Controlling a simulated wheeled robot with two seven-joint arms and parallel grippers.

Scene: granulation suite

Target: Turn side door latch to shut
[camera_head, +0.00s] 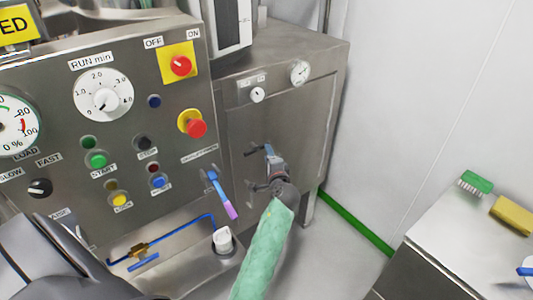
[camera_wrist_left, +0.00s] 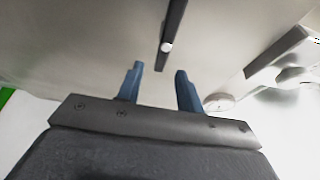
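The side cabinet door (camera_head: 290,125) is a grey metal panel right of the control panel. A small dark latch bar (camera_head: 254,151) shows on it, just left of my left gripper's blue fingertips. My left gripper (camera_head: 269,150) is at the door face, at the end of a green-sleeved arm, and hides part of the door hardware. In the wrist view, its two blue fingers (camera_wrist_left: 159,80) are apart with nothing between them. A dark bar with a white spot, seemingly the latch (camera_wrist_left: 173,35), lies just beyond the gap. Contact is not visible. My right gripper is not in view.
The control panel (camera_head: 135,125) has knobs, buttons and a red emergency stop (camera_head: 195,127). A blue lever with a purple grip (camera_head: 222,194) sticks out left of my gripper. Floor between is clear.

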